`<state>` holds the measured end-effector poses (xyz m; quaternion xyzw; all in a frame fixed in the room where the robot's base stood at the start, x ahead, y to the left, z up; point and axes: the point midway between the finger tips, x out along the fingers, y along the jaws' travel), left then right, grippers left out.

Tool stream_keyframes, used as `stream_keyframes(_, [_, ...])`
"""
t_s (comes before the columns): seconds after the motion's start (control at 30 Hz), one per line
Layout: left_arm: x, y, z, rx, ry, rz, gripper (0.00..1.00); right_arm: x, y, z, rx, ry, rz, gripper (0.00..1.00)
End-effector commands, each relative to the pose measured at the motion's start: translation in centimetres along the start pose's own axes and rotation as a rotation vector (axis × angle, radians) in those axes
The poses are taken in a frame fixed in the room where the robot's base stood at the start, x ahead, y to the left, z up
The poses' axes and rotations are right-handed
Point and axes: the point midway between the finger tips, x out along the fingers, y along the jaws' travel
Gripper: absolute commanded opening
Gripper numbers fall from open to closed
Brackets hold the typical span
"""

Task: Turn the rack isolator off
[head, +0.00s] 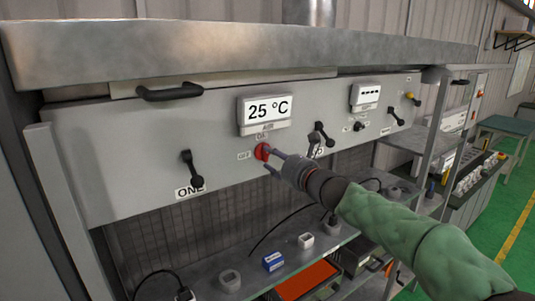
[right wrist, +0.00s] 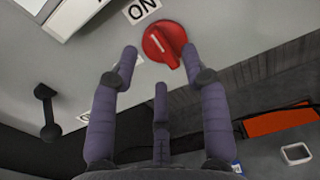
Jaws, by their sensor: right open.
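The red rotary knob (head: 262,152) of the isolator is on the grey panel, below the 25 °C display. A label above it is small in the head view, and an OFF label (head: 244,155) is at its left. In the right wrist view the red knob (right wrist: 166,43) has a white mark that points roughly toward the ON label (right wrist: 142,10). My right gripper (head: 275,163) is open and empty, just in front of the knob. In the right wrist view its fingers (right wrist: 160,64) reach toward the knob's lower edge; contact cannot be told. My left gripper is not in view.
The grey panel (head: 120,150) also bears black levers (head: 191,168) and a 25 °C display (head: 265,110). A metal hood edge (head: 230,48) overhangs it.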

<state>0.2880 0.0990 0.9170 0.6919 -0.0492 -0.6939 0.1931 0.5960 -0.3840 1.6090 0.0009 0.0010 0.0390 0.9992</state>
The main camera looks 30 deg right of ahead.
Motion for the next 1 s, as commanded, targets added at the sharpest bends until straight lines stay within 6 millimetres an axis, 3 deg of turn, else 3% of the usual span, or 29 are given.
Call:
stream_keyframes(0.1, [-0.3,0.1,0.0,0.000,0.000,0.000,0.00,1.7,0.1,0.1,-0.001,-0.001,0.001,0.46])
stream_keyframes(0.3, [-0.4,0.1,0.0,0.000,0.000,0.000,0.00,3.2,0.0,0.1,-0.002,-0.001,0.000,0.46])
stream_keyframes(0.63, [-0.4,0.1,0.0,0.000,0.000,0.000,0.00,3.5,0.0,0.0,-0.002,0.000,0.000,0.46])
stream_keyframes(0.67, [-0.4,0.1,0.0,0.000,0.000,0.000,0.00,3.5,0.0,0.1,-0.002,0.000,0.000,0.44])
stream_keyframes(0.8, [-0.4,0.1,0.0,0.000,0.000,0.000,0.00,3.5,0.0,0.0,-0.002,0.000,0.000,0.04])
stream_keyframes(0.83, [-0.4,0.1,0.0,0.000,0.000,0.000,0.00,3.5,0.0,0.0,-0.002,0.000,0.000,0.00])
stream_keyframes(1.0, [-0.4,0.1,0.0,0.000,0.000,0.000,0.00,3.5,0.0,0.0,-0.003,0.000,0.000,0.00])
